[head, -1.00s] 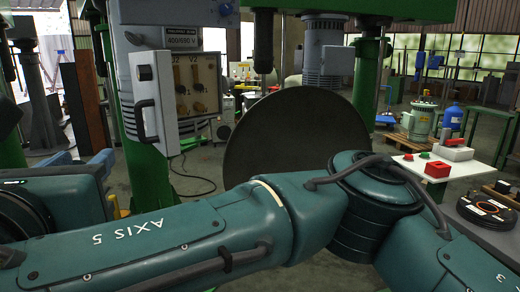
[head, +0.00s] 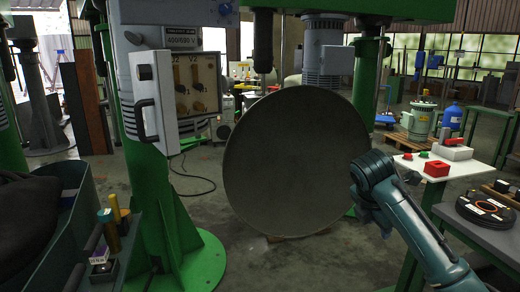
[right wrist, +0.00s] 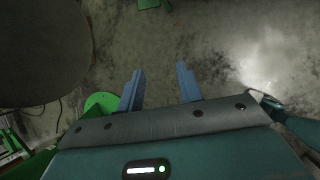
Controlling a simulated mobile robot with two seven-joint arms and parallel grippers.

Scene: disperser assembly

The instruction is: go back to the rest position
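My right arm (head: 423,240) comes in from the lower right of the head view, bent, its upper end in front of the right rim of a large dark disc. My right gripper (right wrist: 158,88) shows in the right wrist view with two blue fingers apart and nothing between them, above bare concrete floor. My left gripper is not in view.
The dark disc (head: 295,160) stands in front of green machine columns. A control box (head: 180,100) hangs left of it. A white-topped table (head: 465,165) with red items and a grey table (head: 490,238) with a coiled cable stand at right. A teal bin (head: 75,215) is at left.

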